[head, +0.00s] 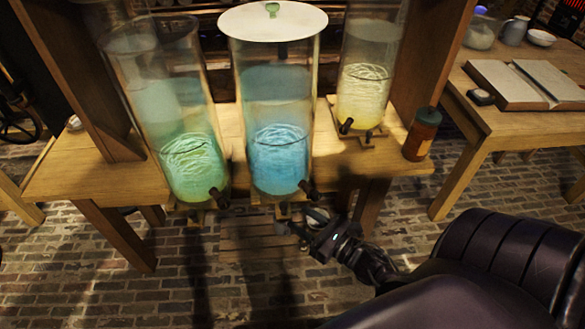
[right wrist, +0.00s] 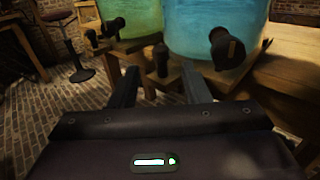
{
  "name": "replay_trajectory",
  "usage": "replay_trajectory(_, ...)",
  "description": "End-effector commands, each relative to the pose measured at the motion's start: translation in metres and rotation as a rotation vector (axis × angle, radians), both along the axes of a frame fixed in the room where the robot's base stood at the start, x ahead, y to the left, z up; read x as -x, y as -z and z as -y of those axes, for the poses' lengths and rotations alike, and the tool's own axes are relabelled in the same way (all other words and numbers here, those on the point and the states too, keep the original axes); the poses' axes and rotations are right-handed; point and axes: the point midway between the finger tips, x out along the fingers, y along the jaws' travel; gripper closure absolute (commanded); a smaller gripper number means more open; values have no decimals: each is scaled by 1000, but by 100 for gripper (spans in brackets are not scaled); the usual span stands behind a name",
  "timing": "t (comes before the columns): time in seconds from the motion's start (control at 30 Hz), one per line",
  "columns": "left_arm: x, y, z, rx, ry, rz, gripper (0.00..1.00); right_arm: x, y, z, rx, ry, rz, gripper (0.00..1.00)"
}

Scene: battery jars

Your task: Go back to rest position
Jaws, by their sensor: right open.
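My right gripper (head: 304,222) is in front of the table, just below the blue jar's tap in the head view. In the right wrist view its two fingers (right wrist: 162,88) stand apart with nothing held between them. A tall glass jar of blue liquid (head: 280,160) with a white lid stands in the middle. A green-liquid jar (head: 195,165) stands to its left, and a yellow-liquid jar (head: 362,95) stands farther back to its right. The blue jar also shows close ahead in the right wrist view (right wrist: 205,25). My left gripper is not in view.
The wooden table (head: 100,180) bears the jars; a brown bottle with a green cap (head: 421,135) stands at its right end. A second table (head: 490,115) at the right holds an open book (head: 520,85), a pitcher (head: 514,30) and a bowl (head: 541,38).

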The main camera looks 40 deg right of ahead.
Motion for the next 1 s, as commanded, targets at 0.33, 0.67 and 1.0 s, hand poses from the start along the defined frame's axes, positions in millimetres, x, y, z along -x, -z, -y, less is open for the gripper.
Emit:
replay_trajectory(0.33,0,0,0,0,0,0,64,24,-1,6,0,0,2,57)
replay_trajectory(0.67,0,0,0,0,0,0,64,23,0,6,1,0,1,57)
replay_trajectory(1.0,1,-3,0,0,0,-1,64,20,44,31,-193,104,-145,57)
